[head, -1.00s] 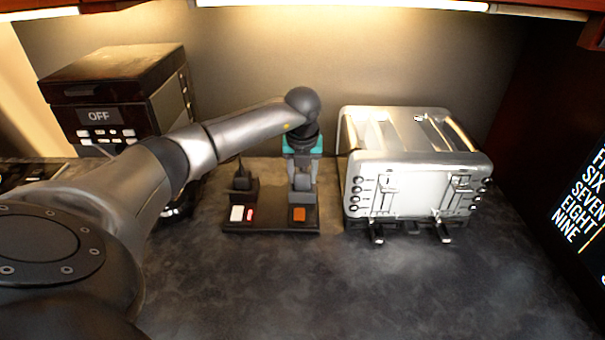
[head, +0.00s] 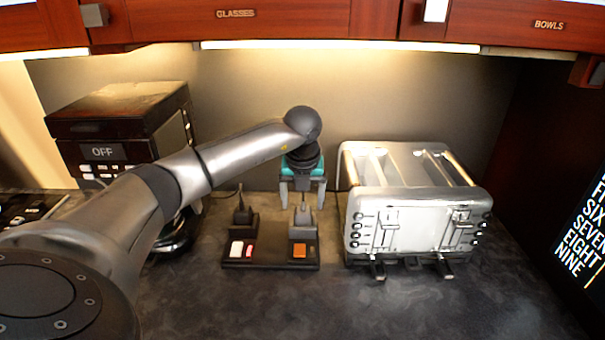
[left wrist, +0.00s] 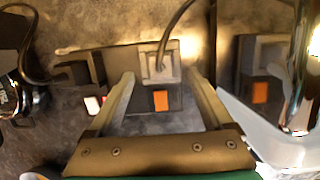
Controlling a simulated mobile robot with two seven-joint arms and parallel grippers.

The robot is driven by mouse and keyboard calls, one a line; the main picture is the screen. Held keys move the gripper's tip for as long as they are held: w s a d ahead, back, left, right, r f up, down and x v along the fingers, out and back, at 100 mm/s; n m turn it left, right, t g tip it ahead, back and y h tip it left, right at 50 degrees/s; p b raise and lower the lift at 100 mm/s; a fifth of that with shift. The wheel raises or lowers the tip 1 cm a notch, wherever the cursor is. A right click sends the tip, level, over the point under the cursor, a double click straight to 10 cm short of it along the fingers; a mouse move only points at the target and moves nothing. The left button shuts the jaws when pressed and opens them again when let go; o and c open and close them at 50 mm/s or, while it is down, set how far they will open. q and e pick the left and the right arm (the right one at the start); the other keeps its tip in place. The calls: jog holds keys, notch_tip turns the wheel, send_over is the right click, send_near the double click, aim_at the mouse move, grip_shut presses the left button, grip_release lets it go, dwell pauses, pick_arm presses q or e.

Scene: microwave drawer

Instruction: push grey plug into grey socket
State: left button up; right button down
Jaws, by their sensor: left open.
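The grey plug (head: 303,216) stands upright at the grey socket (head: 302,234), on the right side of a black base. I cannot tell how deep it sits. In the left wrist view the plug (left wrist: 159,68) has a dark cable rising from it, with the light grey socket (left wrist: 173,50) around it. My left gripper (head: 302,199) is open above and behind the plug, one finger to each side, not gripping it. In the left wrist view its fingers (left wrist: 161,76) lie left and right of the socket. My right gripper is not in view.
The black base (head: 270,265) carries an orange switch (head: 299,250), a white switch (head: 236,248) and a black plug (head: 243,216) at the left. A silver toaster (head: 415,210) stands close on the right. A dark coffee machine (head: 115,125) is at the left. The front counter is clear.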

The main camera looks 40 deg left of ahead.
pick_arm(q)
jog(key=v, duration=1.1)
jog(key=shift+f, duration=0.15)
